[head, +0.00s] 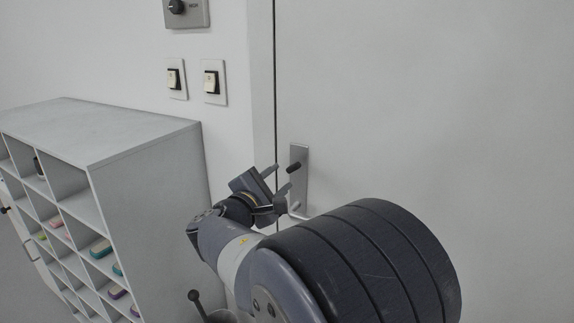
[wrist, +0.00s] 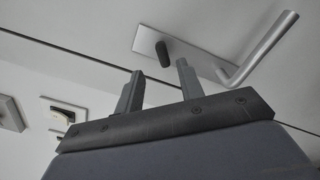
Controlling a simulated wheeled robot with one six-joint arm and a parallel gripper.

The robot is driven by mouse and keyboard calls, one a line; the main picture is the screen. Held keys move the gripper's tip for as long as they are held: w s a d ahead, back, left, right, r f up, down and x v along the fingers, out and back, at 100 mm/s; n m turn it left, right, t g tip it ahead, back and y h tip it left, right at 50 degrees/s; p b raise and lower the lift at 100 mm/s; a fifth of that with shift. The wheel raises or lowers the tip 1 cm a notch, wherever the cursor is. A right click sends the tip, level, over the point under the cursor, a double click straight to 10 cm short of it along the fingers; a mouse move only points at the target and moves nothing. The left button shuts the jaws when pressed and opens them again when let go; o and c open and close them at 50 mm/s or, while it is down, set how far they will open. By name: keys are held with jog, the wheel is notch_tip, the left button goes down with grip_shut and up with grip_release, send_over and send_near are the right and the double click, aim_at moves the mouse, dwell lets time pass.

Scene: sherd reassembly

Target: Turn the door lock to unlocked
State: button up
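The door lock is a small dark turn-knob (head: 294,167) on a grey metal plate (head: 302,152) on the white door. In the wrist view the knob (wrist: 163,54) stands out from the plate (wrist: 197,58), just beyond my fingertips and roughly between them in the picture. My gripper (head: 283,177) is open and empty, close to the plate. In the wrist view both fingers of my gripper (wrist: 160,68) are apart, with a gap between them. Whether a finger touches the knob cannot be told. Its locked or unlocked setting cannot be read.
A metal lever handle (wrist: 262,50) sits on the same plate, close to my right-hand finger in the wrist view. Two light switches (head: 213,82) and a dial panel (head: 187,10) are on the wall left of the door. A grey cubbyhole shelf (head: 150,190) stands left of my arm.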

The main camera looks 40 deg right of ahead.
aim_at(293, 168)
jog(key=x, duration=0.8)
jog(key=shift+s+p, duration=0.1)
jog(key=shift+p, duration=0.25)
grip_shut()
